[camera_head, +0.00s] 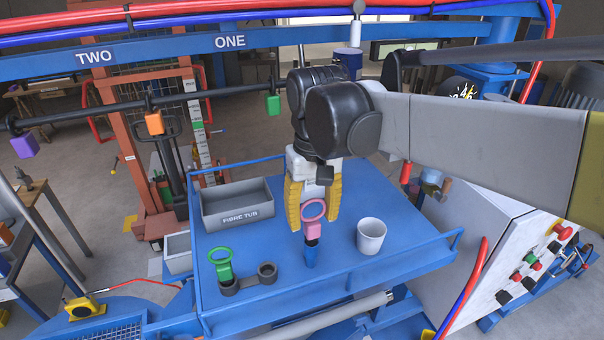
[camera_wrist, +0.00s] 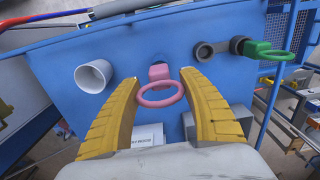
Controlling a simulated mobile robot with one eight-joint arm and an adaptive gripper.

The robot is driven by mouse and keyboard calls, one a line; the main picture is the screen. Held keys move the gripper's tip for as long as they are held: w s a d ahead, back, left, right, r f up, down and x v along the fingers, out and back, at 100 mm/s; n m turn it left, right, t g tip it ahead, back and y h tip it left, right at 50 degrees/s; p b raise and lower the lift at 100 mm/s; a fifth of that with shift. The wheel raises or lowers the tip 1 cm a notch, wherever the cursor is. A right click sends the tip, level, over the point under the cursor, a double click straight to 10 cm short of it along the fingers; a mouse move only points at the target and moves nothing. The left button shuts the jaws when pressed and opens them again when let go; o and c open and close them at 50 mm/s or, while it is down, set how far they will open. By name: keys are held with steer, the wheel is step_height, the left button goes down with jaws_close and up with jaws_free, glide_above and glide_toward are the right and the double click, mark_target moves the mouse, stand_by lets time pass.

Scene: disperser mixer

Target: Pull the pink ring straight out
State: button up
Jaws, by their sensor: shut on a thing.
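My gripper (camera_head: 312,222) is shut on the ring, one finger on each side. In the wrist view my gripper (camera_wrist: 160,78) shows the fingers close to the ring's sides; the exact contact is hard to see.
A white cup (camera_head: 371,236) stands right of the post. A green ring piece (camera_head: 220,262) stands at a dark double socket (camera_head: 248,281) on the left. A grey fibre tub (camera_head: 236,215) is behind. The blue table (camera_head: 350,278) has a raised side rail.

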mark_target(313, 198)
steer(key=shift+r+p, duration=1.45)
steer(key=shift+r, duration=0.95)
steer(key=shift+r+p, duration=1.3)
steer(key=shift+r, duration=0.7)
